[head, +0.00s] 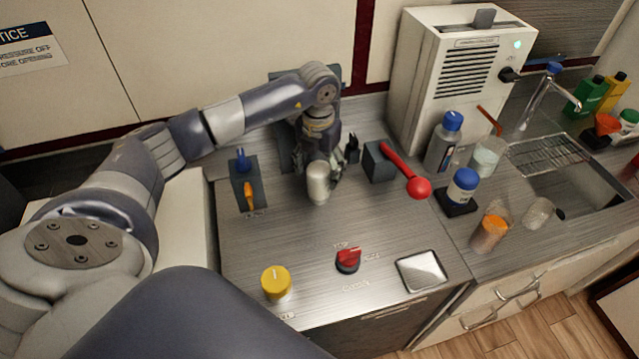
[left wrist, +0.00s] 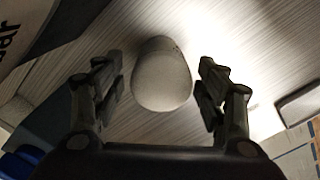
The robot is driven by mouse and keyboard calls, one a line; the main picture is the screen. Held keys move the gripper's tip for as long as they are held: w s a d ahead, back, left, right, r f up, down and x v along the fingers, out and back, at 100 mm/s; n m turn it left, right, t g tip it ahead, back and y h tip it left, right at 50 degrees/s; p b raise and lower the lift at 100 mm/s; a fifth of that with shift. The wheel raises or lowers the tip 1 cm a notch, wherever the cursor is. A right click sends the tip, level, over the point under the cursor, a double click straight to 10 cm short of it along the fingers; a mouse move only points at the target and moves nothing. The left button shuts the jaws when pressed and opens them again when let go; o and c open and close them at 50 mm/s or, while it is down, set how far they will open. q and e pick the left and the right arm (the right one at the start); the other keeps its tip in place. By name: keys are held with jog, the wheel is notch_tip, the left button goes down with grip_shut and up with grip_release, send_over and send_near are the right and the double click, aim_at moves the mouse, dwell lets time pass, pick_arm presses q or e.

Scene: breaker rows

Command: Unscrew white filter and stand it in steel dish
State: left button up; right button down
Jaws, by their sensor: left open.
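The white filter (head: 318,186) is a short, round-ended pale cylinder below my left gripper's wrist, near the back of the steel worktop. My left gripper (head: 324,176) is open with its fingers around the filter. In the left wrist view the filter (left wrist: 161,76) sits between the two spread fingers, with a visible gap on each side. Its mounting is hidden by my gripper in the head view. The steel dish (head: 422,271) is a shallow square tray at the front right of the worktop, and it looks empty. My right gripper is not in view.
A yellow knob (head: 276,282) and a red switch (head: 348,260) stand near the front. A red-handled lever (head: 405,170) is right of my gripper, and blue and orange levers (head: 243,180) are left. Bottles, cups and a sink lie farther right. The worktop's middle is clear.

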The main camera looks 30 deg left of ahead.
pick_arm(q)
jog(key=shift+w+f+m+b, duration=0.3)
jog(key=shift+w+f+m, duration=0.1)
jog(key=shift+m, duration=0.4)
jog(key=shift+f+m, duration=0.15)
jog(key=shift+m, duration=0.45)
jog(key=shift+a+m+b, duration=0.1)
jog(key=shift+m+b, duration=0.45)
jog(key=shift+m, duration=0.15)
jog(key=shift+s+r+m+b, duration=0.1)
jog(key=shift+s+m+b, duration=0.15)
jog(key=shift+m, duration=0.35)
jog(key=shift+s+r+m+b, duration=0.15)
jog(key=shift+m+b, duration=0.1)
jog(key=shift+m, duration=0.35)
jog(key=m, duration=0.1)
jog(key=m+b, duration=0.1)
jog(key=shift+d+f+m, duration=0.1)
jog(key=shift+d+m, duration=0.1)
jog(key=shift+m, duration=0.9)
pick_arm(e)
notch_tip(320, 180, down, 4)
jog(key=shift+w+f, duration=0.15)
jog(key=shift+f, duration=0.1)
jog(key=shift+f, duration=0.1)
